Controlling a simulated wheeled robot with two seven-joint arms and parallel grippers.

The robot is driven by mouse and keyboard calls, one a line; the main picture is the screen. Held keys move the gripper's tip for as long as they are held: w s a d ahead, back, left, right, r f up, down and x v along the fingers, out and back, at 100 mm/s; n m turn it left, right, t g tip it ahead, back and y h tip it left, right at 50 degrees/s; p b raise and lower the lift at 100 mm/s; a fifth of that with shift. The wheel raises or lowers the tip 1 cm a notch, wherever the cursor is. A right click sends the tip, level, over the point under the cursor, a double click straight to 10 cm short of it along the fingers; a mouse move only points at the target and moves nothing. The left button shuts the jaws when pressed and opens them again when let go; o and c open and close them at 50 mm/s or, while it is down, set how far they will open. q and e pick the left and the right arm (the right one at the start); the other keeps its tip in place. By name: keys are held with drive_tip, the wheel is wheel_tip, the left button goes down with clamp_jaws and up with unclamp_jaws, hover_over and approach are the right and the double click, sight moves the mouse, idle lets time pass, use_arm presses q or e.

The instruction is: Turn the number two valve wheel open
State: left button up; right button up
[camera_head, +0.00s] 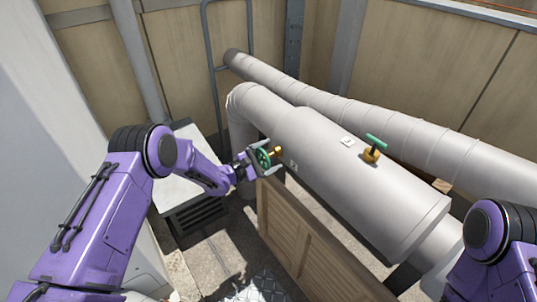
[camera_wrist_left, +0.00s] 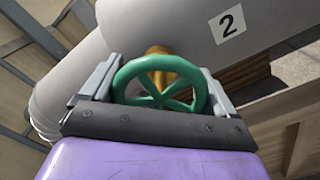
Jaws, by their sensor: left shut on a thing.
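The number two valve wheel (camera_head: 263,158) is a green spoked wheel on a brass stem, on the side of the large grey pipe (camera_head: 330,160). It also shows in the left wrist view (camera_wrist_left: 128,72), beside a white label (camera_wrist_left: 227,24) with a "2". My left gripper (camera_head: 266,164) is shut on the wheel, one finger on each side of its rim.
A wooden crate (camera_head: 306,240) stands under and in front of the pipe. A pale unit with a dark grille (camera_head: 195,215) is below my left arm. A second long pipe (camera_head: 400,125) runs behind, near panelled walls.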

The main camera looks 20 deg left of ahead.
use_arm(q)
drive_tip(key=shift+s+d+n, duration=0.15)
drive_tip(key=shift+d+n, duration=0.1)
drive_tip(key=shift+n, duration=0.25)
drive_tip(key=o, duration=0.8)
drive_tip(key=shift+s+r, duration=0.15)
drive_tip(key=shift+r, duration=0.05)
drive_tip(key=v, duration=1)
drive_tip(key=shift+s+a+r, duration=0.1)
drive_tip(key=shift+s, duration=0.1)
